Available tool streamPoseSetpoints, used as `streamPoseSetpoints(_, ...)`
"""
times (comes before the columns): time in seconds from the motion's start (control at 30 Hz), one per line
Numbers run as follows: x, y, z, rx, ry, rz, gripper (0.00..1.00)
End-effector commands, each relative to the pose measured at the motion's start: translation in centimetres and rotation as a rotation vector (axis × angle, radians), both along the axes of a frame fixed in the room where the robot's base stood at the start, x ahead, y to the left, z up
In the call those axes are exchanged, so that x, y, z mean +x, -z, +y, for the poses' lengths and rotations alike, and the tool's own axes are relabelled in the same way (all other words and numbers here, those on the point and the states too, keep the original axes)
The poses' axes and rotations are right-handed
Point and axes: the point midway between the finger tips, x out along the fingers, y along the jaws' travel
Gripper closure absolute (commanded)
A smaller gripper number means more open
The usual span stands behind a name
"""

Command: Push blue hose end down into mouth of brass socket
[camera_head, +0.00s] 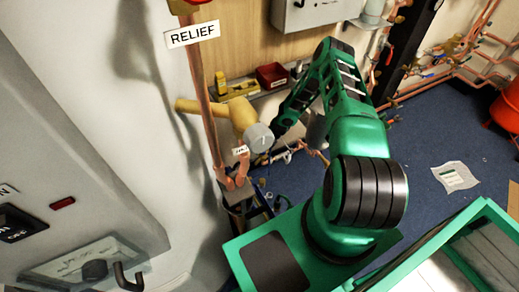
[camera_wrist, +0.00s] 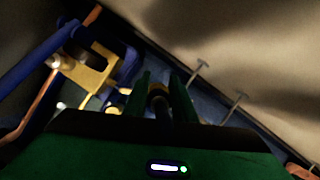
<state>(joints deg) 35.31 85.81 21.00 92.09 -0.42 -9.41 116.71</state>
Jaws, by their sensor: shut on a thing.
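In the wrist view, my gripper (camera_wrist: 160,95) has its two green fingers closed around a dark round piece (camera_wrist: 157,92). I cannot tell whether this piece is the hose end. A blue hose-like tube (camera_wrist: 38,52) runs along the upper left. A brass-coloured block (camera_wrist: 92,74) with an opening sits left of the fingers, apart from them. I cannot tell which brass part is the socket, and its mouth is not clear. In the head view, my arm reaches down behind the large brass pipe with a grey end (camera_head: 259,138), and my fingertips cannot be made out there.
A copper pipe (camera_head: 202,95) stands by the left wall under a RELIEF label (camera_head: 192,35). A red bin (camera_head: 272,75) and a yellow tool (camera_head: 235,88) sit on the shelf behind. In the wrist view, two thin metal pins (camera_wrist: 197,72) (camera_wrist: 234,108) stand right of the fingers.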

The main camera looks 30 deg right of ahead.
Motion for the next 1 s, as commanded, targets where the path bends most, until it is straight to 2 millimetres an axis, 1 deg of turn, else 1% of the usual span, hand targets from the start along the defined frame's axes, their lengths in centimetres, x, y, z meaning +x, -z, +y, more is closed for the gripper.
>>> streamPoseSetpoints(0.47, -0.01, 0.39, 0.04, 0.000, 0.000, 0.000, 1.00)
streamPoseSetpoints(0.5, 0.00, 0.39, 0.04, 0.000, 0.000, 0.000, 0.71)
streamPoseSetpoints(0.57, 0.00, 0.39, 0.03, 0.000, 0.000, 0.000, 0.57)
streamPoseSetpoints(0.6, -0.01, 0.39, 0.04, 0.000, 0.000, 0.000, 0.54)
streamPoseSetpoints(0.87, -0.04, 0.37, 0.03, 0.001, 0.000, 0.000, 0.54)
streamPoseSetpoints(1.0, -0.23, -0.40, -0.17, 0.000, 0.000, 0.000, 0.54)
